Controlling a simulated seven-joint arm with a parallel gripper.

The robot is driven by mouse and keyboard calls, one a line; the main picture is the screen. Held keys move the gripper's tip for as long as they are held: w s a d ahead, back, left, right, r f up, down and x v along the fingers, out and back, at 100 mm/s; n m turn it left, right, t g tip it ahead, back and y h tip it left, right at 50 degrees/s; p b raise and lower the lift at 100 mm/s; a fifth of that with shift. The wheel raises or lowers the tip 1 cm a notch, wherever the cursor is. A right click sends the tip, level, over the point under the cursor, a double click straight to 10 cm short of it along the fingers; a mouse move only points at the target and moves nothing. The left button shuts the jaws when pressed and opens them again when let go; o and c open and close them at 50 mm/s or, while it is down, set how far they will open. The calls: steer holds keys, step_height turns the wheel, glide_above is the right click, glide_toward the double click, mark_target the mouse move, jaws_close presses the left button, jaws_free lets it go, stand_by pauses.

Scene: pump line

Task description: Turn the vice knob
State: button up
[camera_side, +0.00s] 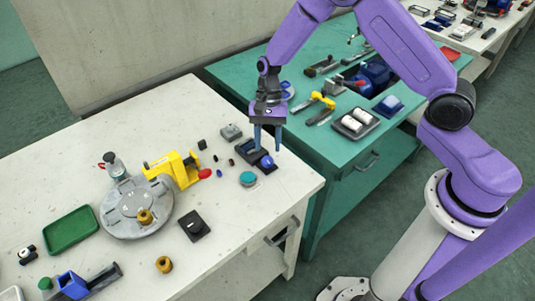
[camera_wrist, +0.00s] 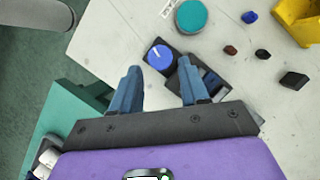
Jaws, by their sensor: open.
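A round blue knob (camera_side: 267,161) with a white pointer line sits on a dark block (camera_side: 253,153) near the right edge of the white table. In the wrist view the knob (camera_wrist: 157,52) shows just beyond the gap between my fingertips, its line roughly upright and tilted. My gripper (camera_side: 268,148) points down over the dark block, with its blue fingers apart and nothing held. The fingers (camera_wrist: 159,67) show open in the wrist view too. Whether a fingertip touches the block or knob I cannot tell. The right finger hides part of the block.
A teal disc (camera_side: 248,178) lies close to the knob. Small dark and red pieces (camera_wrist: 230,50) lie nearby. A yellow vice-like piece (camera_side: 180,170) with a red end stands left, by a grey round plate (camera_side: 135,222). A green bench (camera_side: 330,180) adjoins on the right.

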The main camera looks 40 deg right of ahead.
mark_target(267, 160)
steer(key=shift+x, duration=2.05)
steer(key=c, duration=0.7)
steer(key=shift+c, duration=0.2)
